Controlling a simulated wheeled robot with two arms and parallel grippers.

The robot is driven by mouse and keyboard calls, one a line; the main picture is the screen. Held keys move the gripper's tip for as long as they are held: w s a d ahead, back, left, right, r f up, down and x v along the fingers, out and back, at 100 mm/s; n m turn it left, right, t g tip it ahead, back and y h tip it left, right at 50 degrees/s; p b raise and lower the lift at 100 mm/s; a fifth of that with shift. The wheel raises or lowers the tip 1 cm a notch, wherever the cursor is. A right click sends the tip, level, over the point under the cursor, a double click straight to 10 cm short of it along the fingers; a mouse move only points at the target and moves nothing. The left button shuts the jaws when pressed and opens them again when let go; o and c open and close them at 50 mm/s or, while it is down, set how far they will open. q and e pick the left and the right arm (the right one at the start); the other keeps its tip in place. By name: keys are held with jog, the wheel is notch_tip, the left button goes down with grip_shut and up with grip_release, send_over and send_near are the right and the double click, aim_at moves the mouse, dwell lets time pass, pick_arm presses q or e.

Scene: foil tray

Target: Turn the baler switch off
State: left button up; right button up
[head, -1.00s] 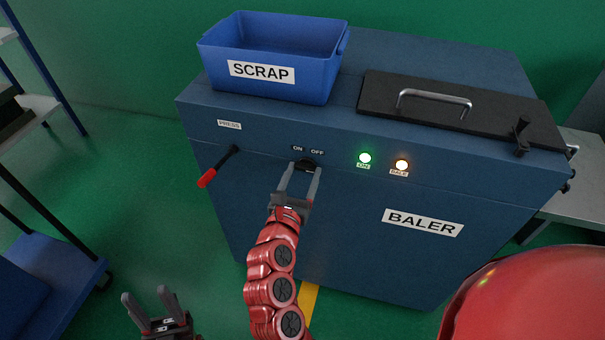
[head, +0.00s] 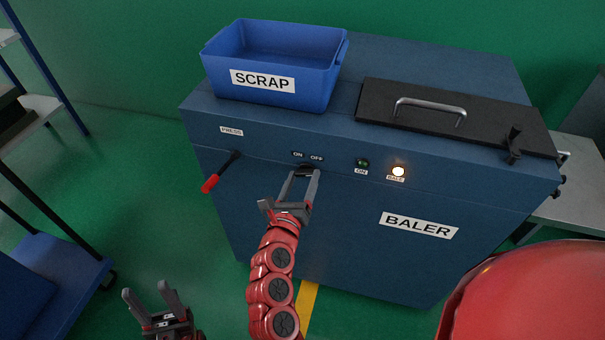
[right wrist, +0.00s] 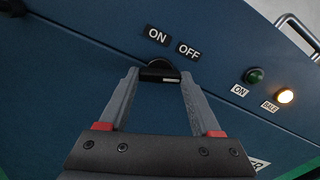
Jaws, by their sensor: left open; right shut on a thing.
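The baler (head: 330,225) is a dark blue cabinet in front of me. Its black rotary switch (right wrist: 158,74) sits below the ON and OFF labels; in the head view the switch (head: 304,171) is mostly hidden by my gripper. My right gripper (head: 303,176) is shut on the switch knob, with a finger on either side, as the right wrist view (right wrist: 160,85) also shows. The green ON lamp (head: 362,163) is dark. The BALE lamp (head: 398,172) glows warm white. My left gripper (head: 150,295) is open and empty, low at the left, away from the baler.
A blue SCRAP bin (head: 322,88) stands on the baler top, beside a black lid (head: 385,117) with a metal handle and a latch. A red-tipped press lever (head: 211,183) sticks out left of the switch. A shelf (head: 50,105) stands at the far left.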

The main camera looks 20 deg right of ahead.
jog(key=n+p, duration=0.2)
jog(key=n, duration=0.2)
jog(key=shift+r+n+p, duration=0.1)
jog(key=shift+n+p, duration=0.95)
jog(key=shift+n, duration=0.75)
jog(key=o, duration=1.4)
jog(key=shift+a, duration=0.15)
jog(key=v, duration=1.7)
jog(key=shift+s+a, duration=0.1)
jog(key=shift+s, duration=0.05)
